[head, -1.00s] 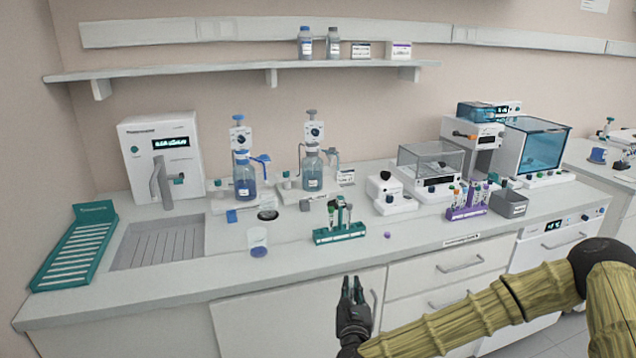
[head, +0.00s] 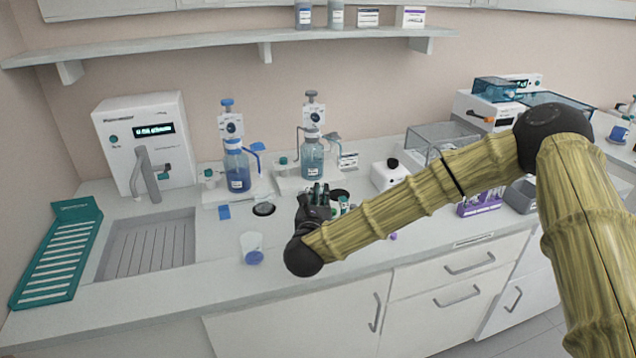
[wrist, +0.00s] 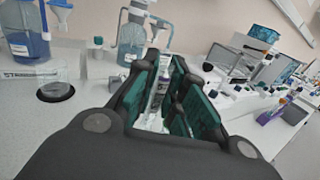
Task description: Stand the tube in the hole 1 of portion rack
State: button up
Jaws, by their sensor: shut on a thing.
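My gripper (head: 315,190) is above the counter at the teal rack, in front of the right-hand dispenser bottle. In the wrist view its teal-padded fingers (wrist: 165,95) are closed around a slim, clear tube (wrist: 158,88), which looks roughly upright. The tube's lower end is hidden by the fingers. The teal rack with tubes (head: 344,204) is mostly hidden behind my gripper and forearm. A purple rack (head: 480,208) with tubes stands further right, partly behind my arm. I cannot tell which rack is the portion rack, and no hole number is readable.
Two dispenser bottles (head: 237,172) (head: 312,158) stand at the back. A small beaker (head: 251,246) is left of my gripper, near the front. A sink (head: 148,248) and a teal slotted tray (head: 58,255) lie at the left. A small purple cap (head: 393,236) lies right of the teal rack.

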jog(key=shift+w, duration=0.2)
jog(key=shift+s+a+r, duration=0.15)
jog(key=shift+s+r, duration=0.05)
jog(key=shift+s, duration=0.5)
jog(key=shift+s+f, duration=0.1)
jog(key=shift+f, duration=0.05)
jog(key=shift+w+a+f, duration=0.1)
jog(key=shift+w+f, duration=0.25)
jog(key=shift+f, duration=0.25)
jog(key=shift+w+f, duration=0.3)
jog(key=shift+f, duration=0.6)
jog(key=shift+s+f+b, duration=0.25)
jog(key=shift+s+b, duration=0.05)
jog(key=shift+w+f, duration=0.15)
jog(key=shift+f, duration=0.3)
jog(key=shift+r, duration=0.1)
